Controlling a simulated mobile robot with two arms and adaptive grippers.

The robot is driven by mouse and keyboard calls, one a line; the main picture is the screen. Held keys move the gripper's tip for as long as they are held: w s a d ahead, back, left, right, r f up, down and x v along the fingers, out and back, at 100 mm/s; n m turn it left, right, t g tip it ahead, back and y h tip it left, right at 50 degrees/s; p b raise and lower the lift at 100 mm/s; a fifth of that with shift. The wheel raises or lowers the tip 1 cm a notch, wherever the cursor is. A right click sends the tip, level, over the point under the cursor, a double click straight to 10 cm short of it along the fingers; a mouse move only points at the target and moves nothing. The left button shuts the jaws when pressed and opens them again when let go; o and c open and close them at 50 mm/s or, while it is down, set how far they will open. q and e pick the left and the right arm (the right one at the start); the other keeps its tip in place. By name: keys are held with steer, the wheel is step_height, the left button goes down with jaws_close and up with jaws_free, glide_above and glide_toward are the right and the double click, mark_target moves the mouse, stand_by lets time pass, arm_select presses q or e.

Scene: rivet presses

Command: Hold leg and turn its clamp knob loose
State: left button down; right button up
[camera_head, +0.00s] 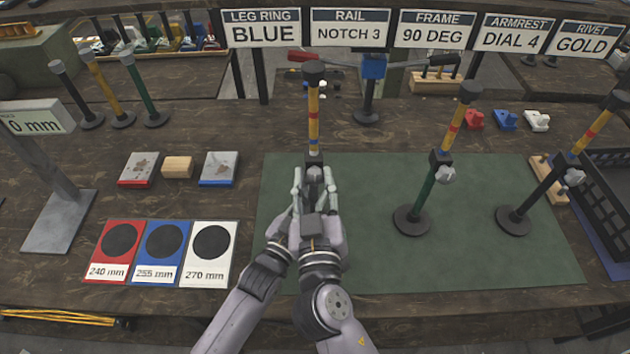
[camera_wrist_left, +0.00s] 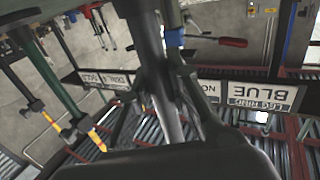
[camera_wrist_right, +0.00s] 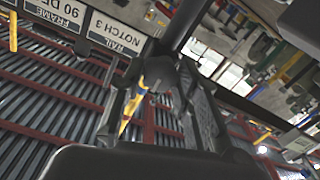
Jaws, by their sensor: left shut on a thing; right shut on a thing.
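The held leg stands upright near the mat's left part, with a black cap and a yellow upper tube (camera_head: 313,115) banded red and blue. Its black clamp (camera_head: 314,158) sits just above my grippers; its knob is mostly hidden between the fingers. My left gripper (camera_head: 299,192) is shut on the leg, largely covered by the right one; in the left wrist view its fingers (camera_wrist_left: 168,92) close around a dark tube. My right gripper (camera_head: 317,184) is shut at the clamp knob; in the right wrist view, its fingers (camera_wrist_right: 160,95) are beside the clamp and yellow tube (camera_wrist_right: 131,108).
Two similar legs with grey knobs stand to the right: a green-tubed one (camera_head: 424,195) and a dark-tubed one (camera_head: 541,195). A black crate (camera_head: 600,200) is at far right. Coloured size cards (camera_head: 164,253) lie left. The green mat (camera_head: 375,255) is clear in front.

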steer(key=shift+n, duration=0.3)
steer(key=n, duration=0.5)
steer(key=shift+n, duration=0.3)
steer(key=n, duration=1.2)
steer(key=shift+f+n, duration=0.1)
steer(key=shift+n, duration=0.2)
steer(key=n, duration=0.5)
steer(key=shift+f, duration=0.1)
steer(key=shift+n, duration=0.4)
steer(key=o, duration=1.2)
